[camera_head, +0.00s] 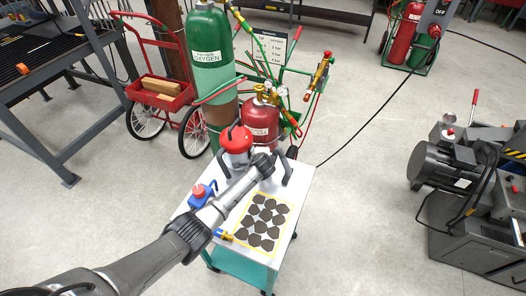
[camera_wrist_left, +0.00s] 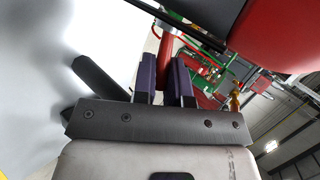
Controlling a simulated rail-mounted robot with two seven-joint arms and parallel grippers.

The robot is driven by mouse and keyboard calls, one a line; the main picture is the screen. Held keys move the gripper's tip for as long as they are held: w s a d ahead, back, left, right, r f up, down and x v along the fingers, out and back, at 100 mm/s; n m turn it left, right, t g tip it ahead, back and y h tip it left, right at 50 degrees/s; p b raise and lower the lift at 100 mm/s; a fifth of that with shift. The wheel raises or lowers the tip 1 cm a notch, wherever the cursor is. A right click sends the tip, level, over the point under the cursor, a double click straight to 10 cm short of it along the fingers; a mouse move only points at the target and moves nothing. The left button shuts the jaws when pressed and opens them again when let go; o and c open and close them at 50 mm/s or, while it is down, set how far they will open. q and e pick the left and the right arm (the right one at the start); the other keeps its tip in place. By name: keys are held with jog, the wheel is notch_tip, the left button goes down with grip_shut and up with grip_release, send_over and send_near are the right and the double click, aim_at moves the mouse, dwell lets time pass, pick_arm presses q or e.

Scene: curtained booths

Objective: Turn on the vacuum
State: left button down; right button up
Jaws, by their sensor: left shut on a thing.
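A red-topped device with black arms (camera_head: 237,142), which may be the vacuum, stands on the far end of a small white-topped cart (camera_head: 195,172). My left arm reaches across the cart from the lower left. Its wrist end lies just right of the device, and its fingertips are hard to make out in the head view. A large red rounded body (camera_wrist_left: 278,32) is close at the upper right. No switch marking is readable. My right gripper is not in view.
Dark pads on a yellow-edged sheet (camera_head: 262,222) and a blue item with a red top (camera_head: 201,194) are on the cart. A green oxygen cylinder (camera_head: 209,70) and red cylinder (camera_head: 260,122) stand behind. Grey machinery (camera_head: 475,190) is at right. Floor between is open.

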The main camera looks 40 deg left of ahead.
pick_arm(q)
jog(key=shift+a+r+n+h+p, duration=0.1)
jog(key=shift+r+n+h+p, duration=0.3)
jog(key=shift+h+p, duration=0.45)
jog(key=shift+f, duration=0.1)
jog(key=c, duration=1.2)
grip_release()
jog(key=shift+o, duration=0.2)
